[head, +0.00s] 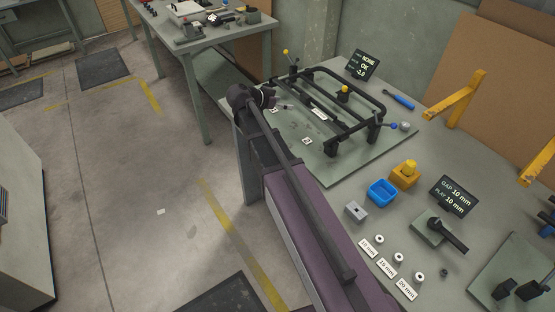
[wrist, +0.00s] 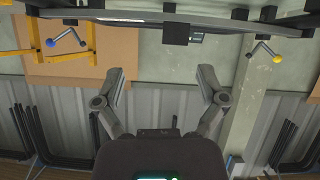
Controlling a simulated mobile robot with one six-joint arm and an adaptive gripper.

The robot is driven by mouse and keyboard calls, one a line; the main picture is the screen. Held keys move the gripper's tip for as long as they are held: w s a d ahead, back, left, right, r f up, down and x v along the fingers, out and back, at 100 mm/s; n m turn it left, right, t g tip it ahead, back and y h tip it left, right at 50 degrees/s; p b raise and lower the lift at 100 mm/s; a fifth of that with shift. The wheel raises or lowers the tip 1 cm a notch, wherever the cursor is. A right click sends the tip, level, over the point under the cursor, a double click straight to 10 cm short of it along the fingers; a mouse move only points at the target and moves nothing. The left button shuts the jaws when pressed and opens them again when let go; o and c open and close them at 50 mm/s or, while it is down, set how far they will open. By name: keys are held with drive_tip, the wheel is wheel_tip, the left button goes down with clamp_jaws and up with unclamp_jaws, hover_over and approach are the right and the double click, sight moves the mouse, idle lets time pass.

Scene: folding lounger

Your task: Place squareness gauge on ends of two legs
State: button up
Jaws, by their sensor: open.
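A black tubular frame (head: 345,100) sits in a fixture on a green-grey plate (head: 345,163) at the table's far end. Its tubes run along the plate; I cannot tell which ends are the legs. My gripper (head: 268,98) is near the plate's left edge, beside the frame. In the wrist view my gripper (wrist: 158,78) is open, with nothing between its fingers. A dark bar (wrist: 170,16) crosses above the fingertips, apart from them. I cannot single out the squareness gauge with certainty. A small dark display (head: 362,65) behind the frame reads NONE, OK and a number.
A blue-knobbed lever (wrist: 66,37) and a yellow-knobbed lever (wrist: 264,52) flank the bar. Yellow brackets (head: 462,98) stand at right. Floor at left is open.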

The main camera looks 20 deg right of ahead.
drive_tip(key=s+f+n+y, duration=0.2)
drive_tip(key=s, duration=0.2)
drive_tip(key=s+a+f+n+g+y, duration=0.1)
drive_tip(key=s+f+n, duration=0.1)
drive_tip(key=s, duration=0.2)
drive_tip(key=s+a+f+n+g+y, duration=0.1)
drive_tip(key=s+f+n+y, duration=0.1)
drive_tip(key=s+f, duration=0.1)
drive_tip(key=shift+s+a+y, duration=0.15)
drive_tip(key=shift+s+y, duration=0.15)
drive_tip(key=shift+s, duration=0.2)
drive_tip(key=s+a+f+n+g+y, duration=0.1)
drive_tip(key=s+a+f+n+y, duration=0.1)
drive_tip(key=s+a+n+y, duration=0.4)
drive_tip(key=shift+s+a+f+n+g, duration=0.3)
drive_tip(key=shift+s+n, duration=0.3)
drive_tip(key=shift+s, duration=1.6)
